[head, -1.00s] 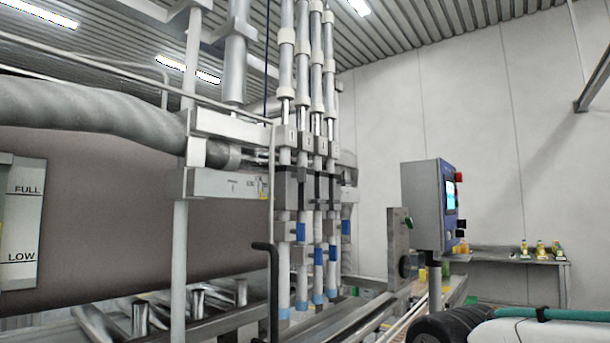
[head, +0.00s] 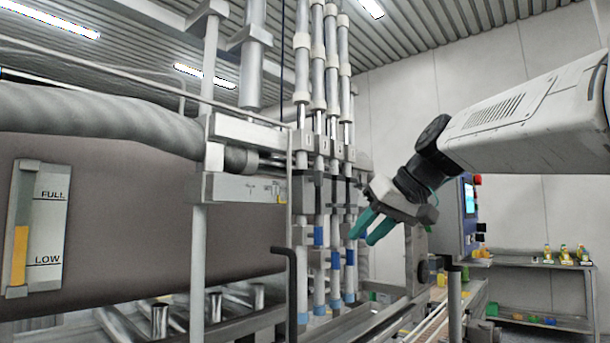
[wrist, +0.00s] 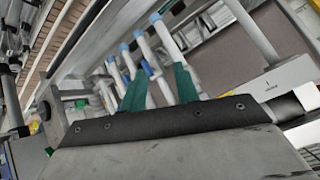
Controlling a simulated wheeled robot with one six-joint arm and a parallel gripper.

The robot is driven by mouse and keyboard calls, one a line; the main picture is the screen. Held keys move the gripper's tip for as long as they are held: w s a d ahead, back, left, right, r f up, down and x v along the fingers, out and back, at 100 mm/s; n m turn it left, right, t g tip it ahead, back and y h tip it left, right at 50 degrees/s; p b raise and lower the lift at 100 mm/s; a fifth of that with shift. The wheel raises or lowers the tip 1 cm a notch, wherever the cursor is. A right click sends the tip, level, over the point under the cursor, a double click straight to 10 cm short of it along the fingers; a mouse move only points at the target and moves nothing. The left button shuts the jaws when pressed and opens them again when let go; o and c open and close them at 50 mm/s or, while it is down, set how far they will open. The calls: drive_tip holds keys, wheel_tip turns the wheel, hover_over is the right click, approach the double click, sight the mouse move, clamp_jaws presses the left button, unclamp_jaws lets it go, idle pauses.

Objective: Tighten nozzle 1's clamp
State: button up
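A row of several upright filling nozzles with blue bands stands mid-picture in the head view. The front-left one (head: 304,270) appears to be nozzle 1, though its number plate (head: 303,142) is too small to read surely. A small grey block (head: 303,236) sits on that tube above its lower end; I cannot tell whether this clamp is loose or tight. My gripper (head: 361,239) is at the right of the row, its teal fingers pointing down-left. In the wrist view, my gripper (wrist: 160,70) has its fingers apart with nozzle tubes (wrist: 150,57) showing beyond. It holds nothing visible.
A control panel (head: 466,210) stands right of the nozzles, close behind my arm. A black bent handle (head: 289,290) rises in front of the row at left. A brown hopper (head: 110,215) with a level gauge fills the left. A side table (head: 540,263) stands at far right.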

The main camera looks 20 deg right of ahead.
wheel_tip(320, 180, up, 7)
drive_tip(key=w+n+t+y, duration=0.1)
drive_tip(key=w+n+t, duration=0.1)
drive_tip(key=n+t+y, duration=0.1)
drive_tip(key=n+t, duration=0.1)
drive_tip(key=n, duration=0.1)
approach(322, 175)
drive_tip(key=w, duration=0.2)
drive_tip(key=x, duration=0.7)
drive_tip(key=shift+a+f, duration=0.45)
drive_tip(key=shift+a, duration=0.05)
drive_tip(key=shift+g, duration=0.3)
clamp_jaws()
